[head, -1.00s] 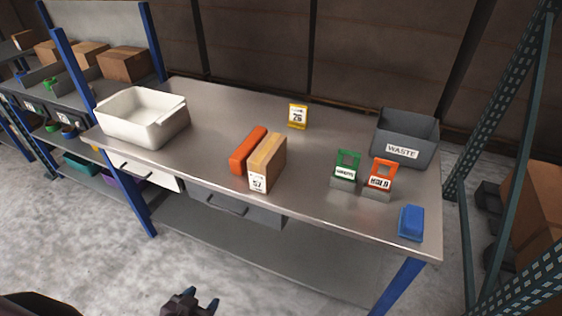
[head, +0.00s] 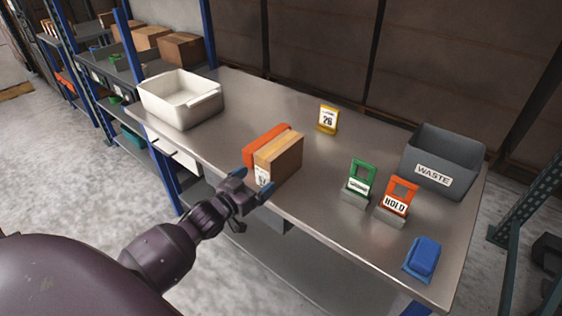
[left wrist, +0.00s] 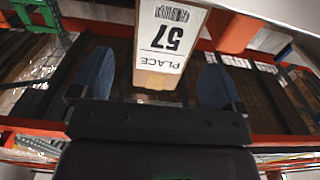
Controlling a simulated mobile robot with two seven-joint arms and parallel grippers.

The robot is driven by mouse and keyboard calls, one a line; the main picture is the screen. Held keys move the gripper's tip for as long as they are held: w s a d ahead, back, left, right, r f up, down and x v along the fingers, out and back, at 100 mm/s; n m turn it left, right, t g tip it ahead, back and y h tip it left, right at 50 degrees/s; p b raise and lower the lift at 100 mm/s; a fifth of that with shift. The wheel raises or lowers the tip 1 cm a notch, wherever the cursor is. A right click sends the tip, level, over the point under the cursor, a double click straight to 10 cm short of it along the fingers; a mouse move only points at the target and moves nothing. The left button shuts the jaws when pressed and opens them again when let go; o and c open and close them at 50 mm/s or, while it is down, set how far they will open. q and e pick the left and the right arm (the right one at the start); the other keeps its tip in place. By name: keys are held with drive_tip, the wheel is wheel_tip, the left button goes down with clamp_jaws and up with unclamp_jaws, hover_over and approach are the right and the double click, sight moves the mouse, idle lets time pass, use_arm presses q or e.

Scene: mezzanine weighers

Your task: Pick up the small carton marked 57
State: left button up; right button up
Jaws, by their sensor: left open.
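The small carton (head: 279,158) is a tan box with a white label. It stands upright near the front edge of the steel table (head: 330,185). In the left wrist view the carton (left wrist: 163,50) shows its label, upside down, reading "PLACE 57". My left gripper (head: 252,183) is open at the carton's front, level with its label end. In the left wrist view the gripper (left wrist: 160,80) has one finger on each side of the carton's label face, with gaps on both sides. The carton's far end is hidden there. My right gripper is not in view.
An orange-red block (head: 262,138) sits close against the carton's left side. A white bin (head: 182,112) stands at the left, a yellow "26" sign (head: 328,119) behind. Green (head: 361,179) and orange HOLD (head: 399,192) signs, a grey WASTE bin (head: 443,150) and a blue item (head: 424,257) are right.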

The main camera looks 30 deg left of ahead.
sight(280, 161)
use_arm(q)
drive_tip(key=shift+w+d+f+b, duration=0.1)
drive_tip(key=shift+w+b, duration=0.15)
drive_tip(key=shift+w, duration=1.5)
drive_tip(key=shift+w+d+b, duration=0.1)
drive_tip(key=shift+w+b, duration=0.15)
drive_tip(key=shift+w, duration=1.5)
drive_tip(key=c, duration=1.3)
